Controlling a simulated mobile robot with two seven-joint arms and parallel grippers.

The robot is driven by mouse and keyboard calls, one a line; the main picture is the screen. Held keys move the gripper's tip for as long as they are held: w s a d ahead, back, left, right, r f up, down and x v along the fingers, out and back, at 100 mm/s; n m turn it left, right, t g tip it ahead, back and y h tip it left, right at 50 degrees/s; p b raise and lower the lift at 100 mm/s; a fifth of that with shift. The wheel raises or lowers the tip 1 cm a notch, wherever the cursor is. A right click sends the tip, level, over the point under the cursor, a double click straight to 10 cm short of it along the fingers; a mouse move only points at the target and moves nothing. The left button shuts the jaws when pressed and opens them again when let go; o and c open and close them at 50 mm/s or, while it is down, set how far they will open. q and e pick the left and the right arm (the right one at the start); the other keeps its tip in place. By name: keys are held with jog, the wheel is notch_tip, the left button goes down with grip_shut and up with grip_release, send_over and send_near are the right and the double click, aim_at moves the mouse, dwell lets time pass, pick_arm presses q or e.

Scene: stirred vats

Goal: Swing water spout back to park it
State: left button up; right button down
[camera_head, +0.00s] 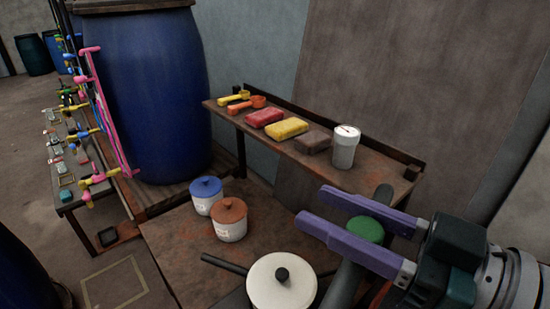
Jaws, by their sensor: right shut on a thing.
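The water spout seems to be the dark grey-green bar (345,284) at the lower right. My left gripper is not in view.
A white lidded pot (270,291) stands left of the bar, near jars with a blue lid (205,186) and an orange-brown lid (229,209). A shelf (385,174) behind holds blocks, scoops and a pale canister (345,149). A blue barrel (150,90) stands back left.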

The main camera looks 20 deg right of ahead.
jog(key=shift+c, duration=2.1)
grip_release()
jog(key=shift+w+a, duration=0.1)
jog(key=p+v, duration=0.2)
jog(key=v, duration=0.8)
jog(key=shift+r+p, duration=0.1)
jog(key=shift+p, duration=0.25)
